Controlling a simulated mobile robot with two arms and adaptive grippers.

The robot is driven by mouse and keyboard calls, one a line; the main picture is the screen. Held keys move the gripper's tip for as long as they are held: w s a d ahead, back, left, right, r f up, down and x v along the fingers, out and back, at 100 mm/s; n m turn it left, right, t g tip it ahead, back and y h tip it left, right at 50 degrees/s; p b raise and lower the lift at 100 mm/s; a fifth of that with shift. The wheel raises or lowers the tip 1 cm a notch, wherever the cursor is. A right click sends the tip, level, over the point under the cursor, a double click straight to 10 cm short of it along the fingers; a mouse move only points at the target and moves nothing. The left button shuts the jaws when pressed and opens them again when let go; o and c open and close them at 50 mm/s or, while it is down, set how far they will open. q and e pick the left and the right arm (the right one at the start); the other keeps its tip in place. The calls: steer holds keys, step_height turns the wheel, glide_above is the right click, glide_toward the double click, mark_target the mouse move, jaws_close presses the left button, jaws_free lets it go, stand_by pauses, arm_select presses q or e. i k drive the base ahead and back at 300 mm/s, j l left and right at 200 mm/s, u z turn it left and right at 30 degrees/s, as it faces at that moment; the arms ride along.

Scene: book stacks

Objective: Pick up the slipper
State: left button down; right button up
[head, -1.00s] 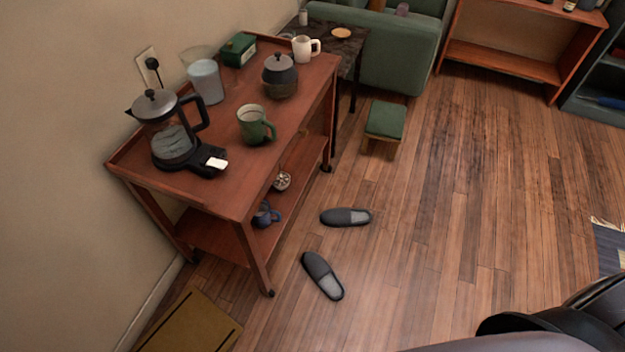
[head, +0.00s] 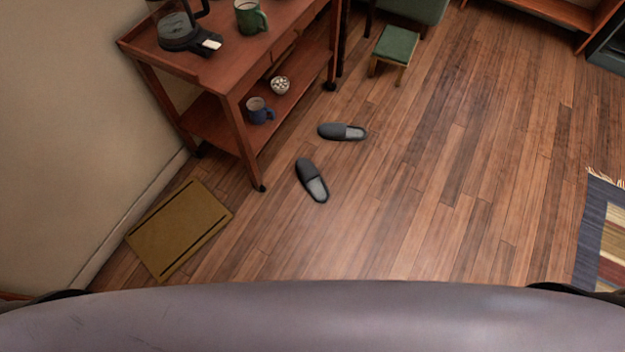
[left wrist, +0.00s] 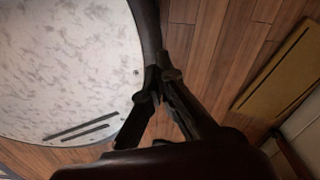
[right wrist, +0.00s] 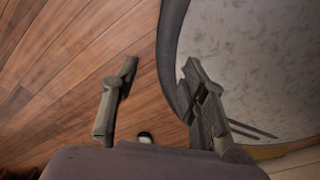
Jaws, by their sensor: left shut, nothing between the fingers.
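Two dark grey slippers lie on the wooden floor in the head view. One slipper (head: 312,181) lies in front of the cart, and the other slipper (head: 342,132) lies a little behind it, to the right. They lie apart from each other. My left gripper (left wrist: 158,76) is shut and empty in the left wrist view, above the floor beside my round base. My right gripper (right wrist: 160,68) is open with nothing between its fingers in the right wrist view. Neither gripper shows in the head view, and both are away from the slippers.
A red-brown cart (head: 223,80) holds a coffee maker (head: 183,30), a green mug (head: 250,17) and a blue mug (head: 259,110). A brown mat (head: 180,230) lies by the wall. A green stool (head: 395,45) stands behind; a striped rug (head: 603,235) lies right. Floor between is clear.

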mark_target(310, 174)
steer(key=i+l+u, duration=0.15)
steer(key=u, duration=0.2)
steer(key=i+l+u, duration=0.1)
steer(key=u, duration=0.3)
steer(key=i+l+u, duration=0.1)
steer(key=l+u, duration=0.25)
